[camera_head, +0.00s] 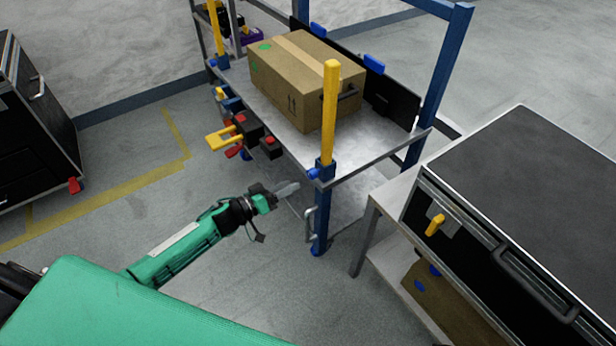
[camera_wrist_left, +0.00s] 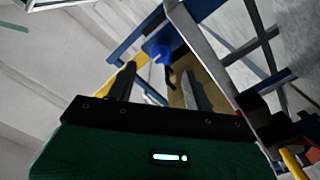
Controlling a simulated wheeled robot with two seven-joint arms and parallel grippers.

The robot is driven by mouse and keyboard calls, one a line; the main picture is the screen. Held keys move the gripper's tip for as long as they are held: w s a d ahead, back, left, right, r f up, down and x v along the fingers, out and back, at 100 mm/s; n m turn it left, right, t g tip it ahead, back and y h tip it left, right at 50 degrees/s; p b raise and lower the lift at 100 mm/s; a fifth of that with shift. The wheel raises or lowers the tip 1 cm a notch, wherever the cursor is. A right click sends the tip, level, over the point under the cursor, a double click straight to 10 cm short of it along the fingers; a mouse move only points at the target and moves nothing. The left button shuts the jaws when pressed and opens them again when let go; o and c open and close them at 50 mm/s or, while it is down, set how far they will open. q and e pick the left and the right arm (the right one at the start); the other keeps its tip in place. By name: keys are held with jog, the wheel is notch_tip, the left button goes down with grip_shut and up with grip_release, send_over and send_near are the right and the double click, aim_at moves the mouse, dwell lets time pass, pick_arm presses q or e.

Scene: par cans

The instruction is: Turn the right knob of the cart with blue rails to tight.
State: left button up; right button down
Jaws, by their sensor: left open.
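The cart with blue rails (camera_head: 433,95) stands at the upper middle, with a metal shelf and blue posts. Its right knob (camera_head: 314,173) is small and blue, low on the blue clamp under the right yellow post (camera_head: 330,105). My left gripper (camera_head: 288,188) is a little left of and below this knob, apart from it. In the left wrist view, the left gripper (camera_wrist_left: 158,72) is open and empty. A blue knob (camera_wrist_left: 163,48) shows beyond its fingertips, between them in the picture. How far the knob is turned cannot be told. My right gripper is not in view.
A cardboard box (camera_head: 303,80) sits on the cart's shelf. Red, black and yellow fittings (camera_head: 242,132) stick out from the cart's near side. A dark case (camera_head: 520,200) stands on a table to the right. A dark cabinet (camera_head: 35,125) is at left. Open floor lies between.

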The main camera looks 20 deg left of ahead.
aim_at(309, 176)
pick_arm(q)
jog(key=x, duration=0.7)
jog(key=shift+w+d+b, duration=0.1)
jog(key=shift+w+b, duration=0.05)
jog(key=shift+b, duration=0.15)
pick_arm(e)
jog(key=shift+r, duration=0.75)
pick_arm(q)
jog(key=shift+c, duration=0.4)
jog(key=c, duration=0.9)
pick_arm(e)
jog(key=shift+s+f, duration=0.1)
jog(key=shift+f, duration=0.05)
